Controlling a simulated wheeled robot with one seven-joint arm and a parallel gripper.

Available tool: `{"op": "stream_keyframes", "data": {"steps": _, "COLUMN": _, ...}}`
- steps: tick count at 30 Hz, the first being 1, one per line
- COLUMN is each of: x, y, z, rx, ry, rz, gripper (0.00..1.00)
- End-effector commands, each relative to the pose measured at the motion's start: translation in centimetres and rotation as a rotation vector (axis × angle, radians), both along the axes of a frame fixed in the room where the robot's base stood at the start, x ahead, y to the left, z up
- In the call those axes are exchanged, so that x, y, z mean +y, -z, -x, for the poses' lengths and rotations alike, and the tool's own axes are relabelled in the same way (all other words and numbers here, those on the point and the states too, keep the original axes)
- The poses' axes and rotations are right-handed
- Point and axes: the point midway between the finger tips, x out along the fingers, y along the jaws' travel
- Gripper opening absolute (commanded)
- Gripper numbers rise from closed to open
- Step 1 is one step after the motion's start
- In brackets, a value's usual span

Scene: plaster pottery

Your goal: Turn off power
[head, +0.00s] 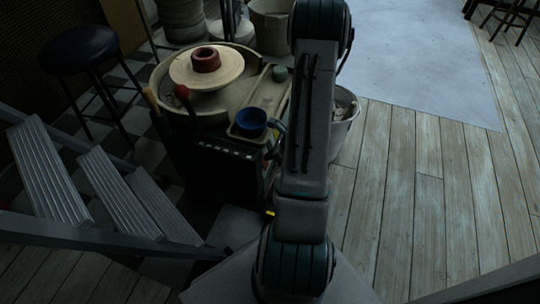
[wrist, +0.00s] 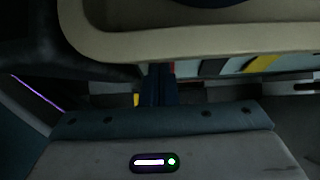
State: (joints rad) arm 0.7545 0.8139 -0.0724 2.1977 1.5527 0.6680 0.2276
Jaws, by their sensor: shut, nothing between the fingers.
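The pottery wheel (head: 165,80) stands at centre left in the head view, with a pale round bat and a red-brown clay piece (head: 206,58) on top. Its dark front (head: 210,165) carries a row of small light marks. I cannot make out a power switch for certain. In the wrist view a pale rim (wrist: 200,42) crosses above my gripper (wrist: 160,68). The dark blue fingers are shut together and empty, their tips just below the rim. My arm hides part of the wheel's right side.
A blue bowl (head: 251,121) sits at the wheel's front right corner. A bucket (head: 345,125) stands right behind my arm. Metal stairs (head: 110,185) and a black stool (head: 80,48) are at left. The wooden floor (head: 440,190) at right is clear.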

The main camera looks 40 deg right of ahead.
Motion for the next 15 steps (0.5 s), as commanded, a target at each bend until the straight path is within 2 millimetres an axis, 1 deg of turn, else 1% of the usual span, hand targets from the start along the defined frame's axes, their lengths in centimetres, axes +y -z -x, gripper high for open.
{"op": "stream_keyframes", "data": {"steps": 10, "x": -0.2, "y": -0.1, "z": 0.2, "rx": 0.001, "ry": 0.000, "rz": 0.001, "gripper": 0.00}}
{"op": "stream_keyframes", "data": {"steps": 15, "x": -1.1, "y": -1.0, "z": 1.2, "rx": 0.001, "ry": -0.003, "rz": 0.002, "gripper": 0.00}}
